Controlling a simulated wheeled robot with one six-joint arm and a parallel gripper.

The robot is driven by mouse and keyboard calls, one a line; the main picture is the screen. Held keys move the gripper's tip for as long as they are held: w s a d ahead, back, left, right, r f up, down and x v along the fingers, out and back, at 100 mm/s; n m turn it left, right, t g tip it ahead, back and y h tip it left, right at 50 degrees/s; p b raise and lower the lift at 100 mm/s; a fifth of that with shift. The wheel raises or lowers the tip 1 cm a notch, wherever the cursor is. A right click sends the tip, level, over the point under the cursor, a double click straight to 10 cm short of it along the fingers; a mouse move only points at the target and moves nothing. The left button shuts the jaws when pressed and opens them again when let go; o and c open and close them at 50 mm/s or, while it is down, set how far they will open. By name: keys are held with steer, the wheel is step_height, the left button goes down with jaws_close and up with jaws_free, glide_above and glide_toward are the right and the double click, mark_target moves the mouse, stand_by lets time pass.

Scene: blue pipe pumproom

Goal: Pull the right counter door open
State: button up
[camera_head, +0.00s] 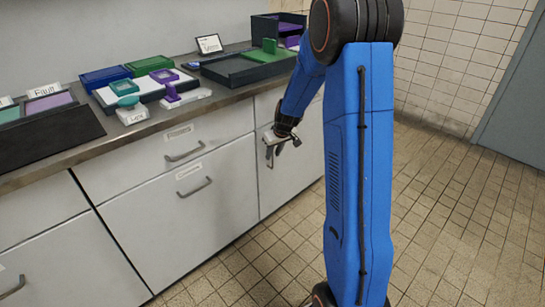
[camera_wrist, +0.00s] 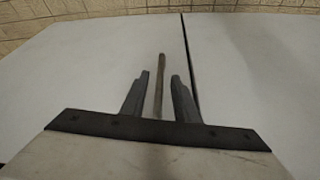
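The right counter door (camera_head: 303,170) is a pale grey panel at the right end of the counter and looks shut in the head view. My gripper (camera_head: 270,153) is in front of its upper left part. In the wrist view, my gripper (camera_wrist: 160,76) has its two dark fingers apart, with the thin brownish door handle (camera_wrist: 161,62) between them. A gap shows on each side of the handle, so the fingers do not appear to press on it.
A dark seam (camera_wrist: 187,50) runs right of the handle in the wrist view. Left of the door are drawers with bar handles (camera_head: 194,187). Trays and coloured items (camera_head: 150,86) stand on the countertop. The tiled floor (camera_head: 440,215) is clear to the right.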

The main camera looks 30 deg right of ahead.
steer(key=shift+x, duration=1.2)
jaws_close()
